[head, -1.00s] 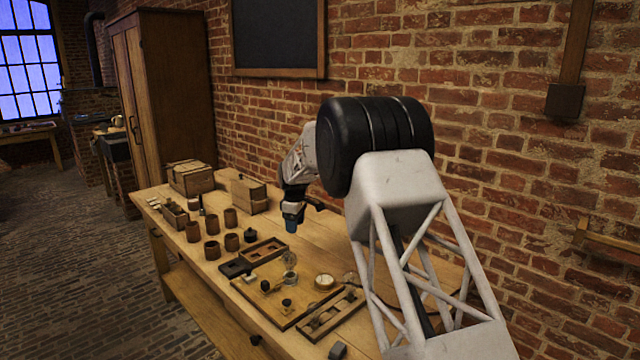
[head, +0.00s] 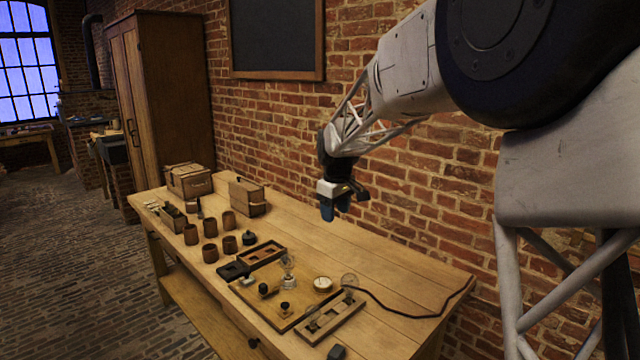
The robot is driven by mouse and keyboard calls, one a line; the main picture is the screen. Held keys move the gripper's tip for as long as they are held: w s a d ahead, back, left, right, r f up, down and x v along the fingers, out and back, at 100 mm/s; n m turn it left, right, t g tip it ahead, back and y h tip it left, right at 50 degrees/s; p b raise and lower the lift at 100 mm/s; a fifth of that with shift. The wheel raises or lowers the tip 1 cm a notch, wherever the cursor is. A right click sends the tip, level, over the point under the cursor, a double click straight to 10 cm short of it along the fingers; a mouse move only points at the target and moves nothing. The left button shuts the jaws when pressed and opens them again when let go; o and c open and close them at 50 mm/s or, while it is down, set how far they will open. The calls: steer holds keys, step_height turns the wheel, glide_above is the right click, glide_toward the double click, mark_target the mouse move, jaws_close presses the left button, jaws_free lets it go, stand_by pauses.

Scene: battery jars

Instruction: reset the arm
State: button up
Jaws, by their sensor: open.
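My gripper (head: 336,208) hangs in the air in the head view, above the back part of the wooden workbench (head: 385,262) and in front of the brick wall. Its blue fingertips point down and are empty. They touch nothing on the bench. My arm reaches in from the right side of the view.
Several brown jars (head: 210,253) stand on the bench's left half, with wooden boxes (head: 247,196) behind. A board with a gauge (head: 323,284), a bulb (head: 288,272) and knobs lies nearer. A narrow wooden holder (head: 331,317) and black cable (head: 410,314) lie right. The bench's back right is clear.

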steer(key=s+d+r+m, duration=0.1)
steer(key=s+d+r, duration=0.15)
steer(key=s, duration=0.35)
steer(key=s+d+r+m, duration=0.1)
steer(key=s+d+m, duration=0.15)
steer(key=s, duration=0.45)
steer(key=s+d+f+m, duration=0.2)
steer(key=s+d, duration=0.1)
steer(key=s, duration=0.9)
steer(key=s+d+f+m+t, duration=0.1)
steer(key=s+d+f+m, duration=0.1)
steer(key=s, duration=1)
steer(key=s+d+f+m, duration=0.2)
steer(key=s+d, duration=0.2)
steer(key=s, duration=0.8)
steer(key=shift+d+t, duration=0.15)
steer(key=shift+t, duration=0.15)
